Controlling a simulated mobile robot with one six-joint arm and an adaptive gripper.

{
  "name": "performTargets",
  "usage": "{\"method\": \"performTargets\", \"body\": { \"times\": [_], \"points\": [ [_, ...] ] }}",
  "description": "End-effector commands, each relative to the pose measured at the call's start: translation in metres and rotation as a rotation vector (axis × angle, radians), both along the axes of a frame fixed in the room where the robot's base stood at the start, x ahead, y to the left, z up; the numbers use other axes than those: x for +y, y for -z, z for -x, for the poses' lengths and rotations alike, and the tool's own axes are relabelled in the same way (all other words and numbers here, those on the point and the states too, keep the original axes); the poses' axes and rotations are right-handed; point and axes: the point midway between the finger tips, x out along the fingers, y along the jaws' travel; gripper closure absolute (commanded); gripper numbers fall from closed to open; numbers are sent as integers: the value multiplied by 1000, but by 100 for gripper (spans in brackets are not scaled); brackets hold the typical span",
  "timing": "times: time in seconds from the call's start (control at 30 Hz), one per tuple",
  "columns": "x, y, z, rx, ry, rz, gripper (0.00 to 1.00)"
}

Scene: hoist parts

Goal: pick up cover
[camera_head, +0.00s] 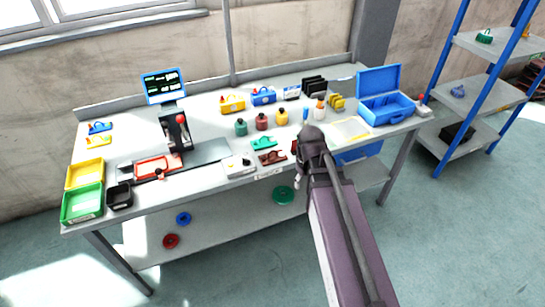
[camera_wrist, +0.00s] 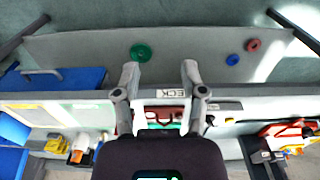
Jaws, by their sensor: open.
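Which part is the cover is not clear from these views. A dark red part (camera_head: 271,157) and a green part (camera_head: 264,143) lie near the front middle of the workbench (camera_head: 215,150). In the wrist view a dark red part (camera_wrist: 165,114) shows beyond the bench edge between my fingers, partly hidden by the gripper body. My gripper (camera_wrist: 160,73) is open with nothing between its fingertips. The fingertips appear over the bench's front edge, apart from any part. In the head view my arm hides much of the gripper.
A blue toolbox (camera_head: 386,105) stands open at the right. Several bottles (camera_head: 262,122) stand behind the parts. A red lever press (camera_head: 178,130) and a screen (camera_head: 163,86) stand left of centre. Yellow (camera_head: 84,174) and green (camera_head: 82,205) bins sit at the left end. A shelf (camera_head: 470,130) stands right.

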Motion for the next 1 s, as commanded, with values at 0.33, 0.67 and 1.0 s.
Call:
{"method": "performTargets", "body": {
  "times": [0.33,0.67,1.0],
  "points": [
    [22,-18,-75,-46,-527,7,46],
    [46,-34,-139,-93,-1029,33,46],
    [71,-47,-197,-136,-1500,75,46]
  ]
}}
